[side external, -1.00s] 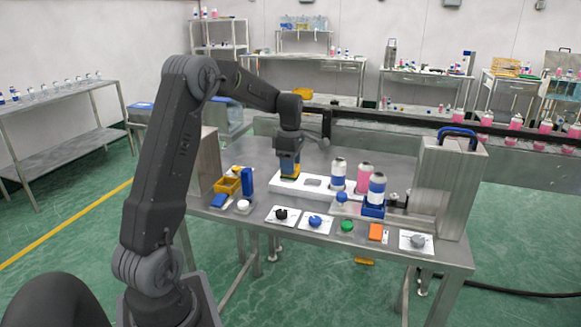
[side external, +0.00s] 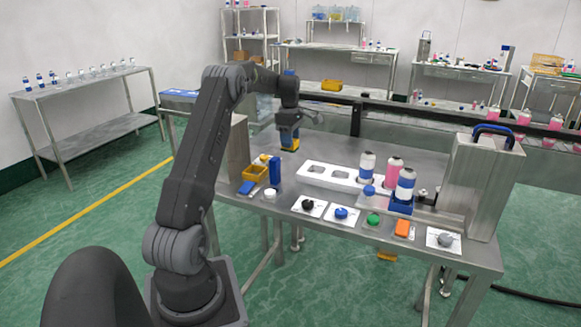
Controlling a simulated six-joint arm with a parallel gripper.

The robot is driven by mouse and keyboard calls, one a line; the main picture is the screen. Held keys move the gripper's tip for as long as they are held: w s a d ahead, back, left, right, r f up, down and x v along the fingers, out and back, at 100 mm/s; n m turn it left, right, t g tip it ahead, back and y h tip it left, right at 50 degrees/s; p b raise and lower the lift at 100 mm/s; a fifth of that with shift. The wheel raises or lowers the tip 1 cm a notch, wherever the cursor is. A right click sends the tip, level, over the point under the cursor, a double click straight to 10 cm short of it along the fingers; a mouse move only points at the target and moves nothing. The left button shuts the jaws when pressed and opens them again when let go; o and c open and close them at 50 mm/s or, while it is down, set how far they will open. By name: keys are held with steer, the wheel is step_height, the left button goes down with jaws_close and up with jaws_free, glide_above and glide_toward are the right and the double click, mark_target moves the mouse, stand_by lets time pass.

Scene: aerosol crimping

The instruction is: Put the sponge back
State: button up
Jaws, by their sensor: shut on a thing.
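The sponge (side external: 290,146), a small yellow block, hangs at the lower end of my gripper (side external: 289,133). My gripper is shut on it and points down, above the back left part of the steel table (side external: 330,215). The sponge appears clear of the table top, behind and left of the white tray (side external: 333,183).
An upright blue block (side external: 275,171) and a yellow bin (side external: 254,173) stand to the left. Blue-and-white cans (side external: 366,168) and a pink can (side external: 393,172) stand right of the tray's empty slots. A tall metal box (side external: 482,185) is at the right.

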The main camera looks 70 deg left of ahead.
step_height(320, 180, down, 8)
stand_by(0.4)
steer(key=shift+f, duration=0.15)
steer(key=o, duration=0.8)
steer(key=shift+o, duration=0.2)
